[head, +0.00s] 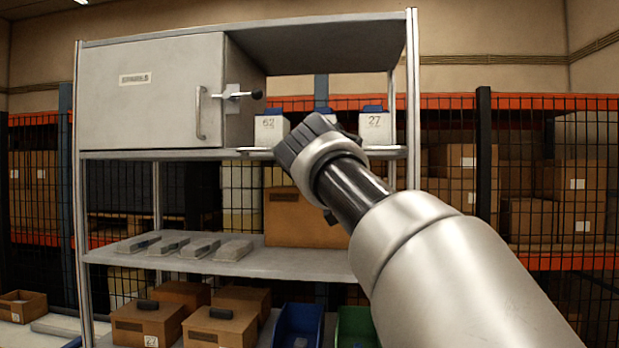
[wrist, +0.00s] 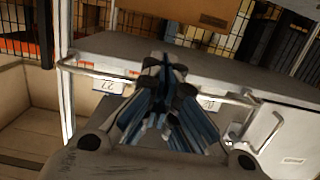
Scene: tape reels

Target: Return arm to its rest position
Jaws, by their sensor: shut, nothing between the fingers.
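My gripper (wrist: 166,72) shows in the wrist view with its dark and blue fingers closed together and nothing between them. In the head view my arm reaches from the lower right up to the shelf; its dark end is in front of the upper shelf, and the fingers cannot be made out there. Behind it stand a white box marked 67 (head: 270,128) and a white box marked 27 (head: 376,126), both with blue tops. A third blue-topped box is mostly hidden by my arm. Box 27 also shows in the wrist view (wrist: 108,85).
A grey cabinet (head: 150,92) with a shut door, handle and black-knobbed latch (head: 240,95) is left of my arm. The middle shelf (head: 270,262) holds several flat grey items and a cardboard box (head: 300,218). Lidded boxes and blue and green bins stand below.

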